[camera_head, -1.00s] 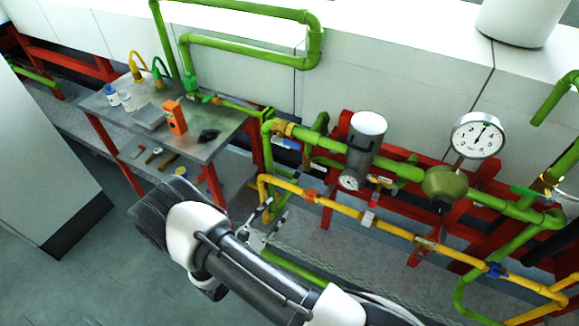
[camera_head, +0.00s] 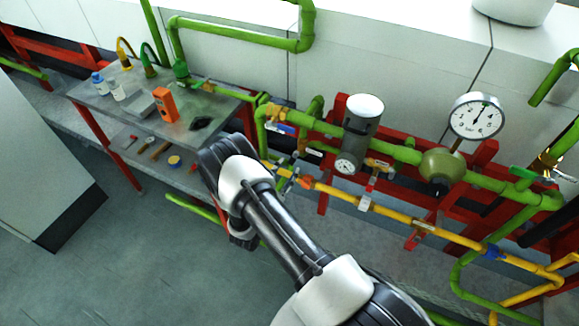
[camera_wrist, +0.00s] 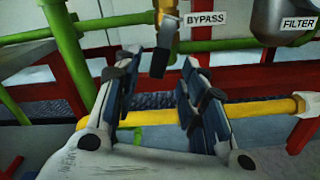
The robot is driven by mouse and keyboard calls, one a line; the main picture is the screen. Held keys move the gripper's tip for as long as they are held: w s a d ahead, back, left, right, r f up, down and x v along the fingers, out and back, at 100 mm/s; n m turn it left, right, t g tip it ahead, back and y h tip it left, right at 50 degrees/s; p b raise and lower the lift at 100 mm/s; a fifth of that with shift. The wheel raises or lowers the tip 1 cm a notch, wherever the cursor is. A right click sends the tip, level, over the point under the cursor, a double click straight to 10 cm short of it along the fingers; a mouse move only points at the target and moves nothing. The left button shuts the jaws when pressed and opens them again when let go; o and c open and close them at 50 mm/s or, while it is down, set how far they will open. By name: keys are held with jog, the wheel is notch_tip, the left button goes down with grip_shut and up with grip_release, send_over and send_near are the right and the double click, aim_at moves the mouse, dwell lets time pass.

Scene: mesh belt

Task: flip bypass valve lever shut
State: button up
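The bypass valve's lever (camera_wrist: 160,62) is a dark blue-grey handle hanging down from a brass valve body (camera_wrist: 169,16) in the wrist view. A white BYPASS label (camera_wrist: 205,19) is to its right. My gripper (camera_wrist: 168,60) is open and empty, with one finger to each side of the lever's lower end in the picture. How far the fingertips are from the lever in depth I cannot tell.
A yellow pipe (camera_wrist: 260,108) crosses behind my fingers. A filter housing (camera_wrist: 284,18) stands to the right of the valve. Red frame members (camera_head: 482,152) and a gauge (camera_head: 476,117) are further right. A table (camera_head: 222,110) with small items stands at left.

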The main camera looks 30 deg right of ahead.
aim_at(292, 161)
jog(key=shift+x, duration=1.75)
jog(key=shift+c, duration=0.5)
grip_shut()
